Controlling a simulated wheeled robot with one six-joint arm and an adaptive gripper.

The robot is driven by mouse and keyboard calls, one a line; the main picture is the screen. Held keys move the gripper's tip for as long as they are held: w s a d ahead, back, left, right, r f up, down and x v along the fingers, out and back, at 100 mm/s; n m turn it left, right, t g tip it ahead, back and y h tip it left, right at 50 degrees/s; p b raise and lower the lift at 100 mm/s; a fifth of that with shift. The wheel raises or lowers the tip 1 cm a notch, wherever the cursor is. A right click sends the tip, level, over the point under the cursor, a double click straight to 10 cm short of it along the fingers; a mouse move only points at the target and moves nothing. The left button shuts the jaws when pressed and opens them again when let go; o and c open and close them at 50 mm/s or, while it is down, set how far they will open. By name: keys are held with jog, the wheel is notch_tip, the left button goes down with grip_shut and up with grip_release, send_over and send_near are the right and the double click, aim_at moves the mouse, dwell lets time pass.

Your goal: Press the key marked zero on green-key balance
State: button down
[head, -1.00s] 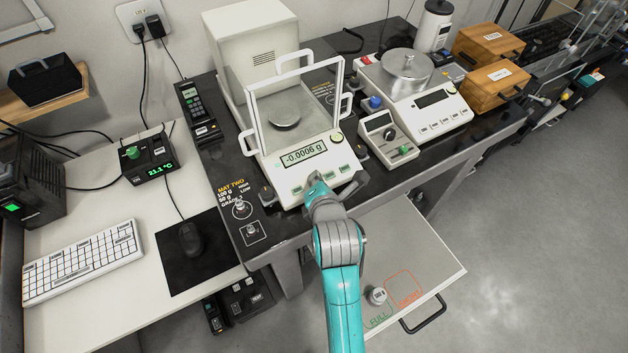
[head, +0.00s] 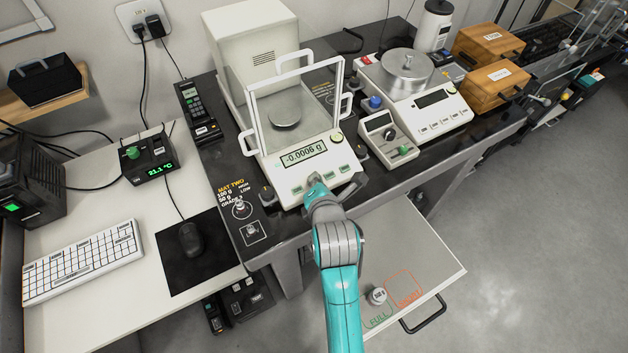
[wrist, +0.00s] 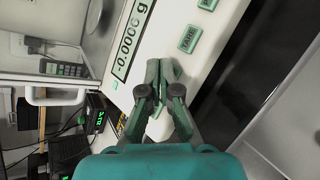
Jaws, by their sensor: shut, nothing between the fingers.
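The green-key balance (head: 290,172) is white, with a clear draft shield and a display (head: 303,153) reading -0.0006 g. Small green keys line its front panel; one (head: 331,167) shows right of my gripper (head: 314,181). In the wrist view, my gripper (wrist: 162,76) is shut and empty, with its fingertips over the front panel, close to the display edge. A green key (wrist: 190,38) there, its label partly readable as "ARE", lies right of the fingertips. My fingers hide part of the key row. I cannot read a zero label or tell whether the tips touch a key.
A second balance (head: 437,118) with a round steel pan and a small control box (head: 387,138) stand to the right. Small weights stand on the mat at left. An open drawer (head: 425,235) sits below the table, under my arm. The shield's handles rise behind the panel.

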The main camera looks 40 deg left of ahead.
jog(key=shift+f, duration=0.2)
dwell(0.3)
jog(key=shift+s+d+r, duration=0.1)
jog(key=shift+d+r, duration=0.05)
jog(key=shift+r, duration=0.65)
jog(key=shift+s+d+r, duration=0.1)
jog(key=shift+d+r, duration=0.15)
jog(key=shift+r, duration=0.55)
jog(key=shift+s+d+r, duration=0.1)
jog(key=shift+d+r, duration=0.1)
jog(key=shift+r, duration=0.6)
jog(key=shift+s+d+r, duration=0.1)
jog(key=shift+d+r, duration=0.15)
jog(key=shift+r, duration=0.55)
